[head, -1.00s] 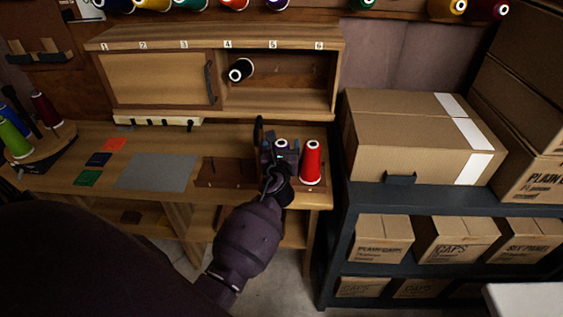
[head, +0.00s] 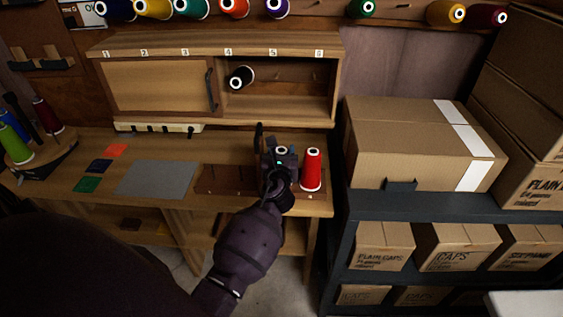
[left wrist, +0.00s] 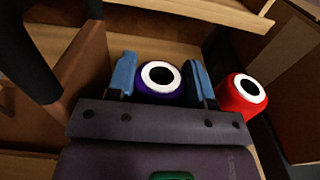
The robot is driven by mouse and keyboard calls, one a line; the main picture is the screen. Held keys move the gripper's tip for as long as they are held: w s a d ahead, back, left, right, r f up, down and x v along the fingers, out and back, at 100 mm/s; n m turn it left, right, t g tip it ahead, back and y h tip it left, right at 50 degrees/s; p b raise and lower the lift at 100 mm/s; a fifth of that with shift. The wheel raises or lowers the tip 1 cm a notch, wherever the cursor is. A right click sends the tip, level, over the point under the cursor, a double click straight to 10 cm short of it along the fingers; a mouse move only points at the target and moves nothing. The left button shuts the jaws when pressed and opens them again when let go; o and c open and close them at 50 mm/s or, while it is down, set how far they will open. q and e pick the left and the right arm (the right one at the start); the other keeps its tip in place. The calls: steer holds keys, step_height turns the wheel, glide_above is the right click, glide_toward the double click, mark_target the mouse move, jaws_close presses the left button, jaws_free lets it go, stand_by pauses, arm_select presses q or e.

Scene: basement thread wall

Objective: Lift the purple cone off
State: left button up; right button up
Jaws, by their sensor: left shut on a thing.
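The purple cone (left wrist: 160,84) stands between the two blue fingers of my left gripper (left wrist: 162,78) in the left wrist view. Its white top faces the camera. In the head view the left gripper (head: 281,157) hides most of the cone, and only its pale top (head: 281,150) shows. The left gripper is shut on it. The red cone (head: 311,170) stands close to the right of it, and also shows just outside the right finger in the left wrist view (left wrist: 241,98). Another purple cone (head: 277,9) hangs on the top rack. My right gripper is out of view.
A brown pegged board (head: 222,180) lies left of the gripper. A grey mat (head: 157,178) and coloured squares lie further left. Behind is a numbered cabinet (head: 120,83), its open side holding a black cone (head: 241,77). A cardboard box (head: 400,150) stands at right.

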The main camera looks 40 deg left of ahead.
arm_select(q)
step_height(320, 180, up, 20)
steer(key=p, duration=0.7)
arm_select(e)
step_height(320, 180, up, 9)
steer(key=w, duration=0.1)
steer(key=shift+w+t, duration=0.3)
arm_select(q)
steer(key=shift+r+p, duration=0.15)
steer(key=shift+p, duration=0.15)
step_height(320, 180, up, 4)
steer(key=p, duration=0.4)
arm_select(e)
steer(key=r, duration=0.4)
steer(key=shift+s+d+r, duration=0.1)
steer(key=shift+s+r, duration=0.05)
steer(key=shift+s, duration=0.2)
steer(key=shift+w, duration=0.2)
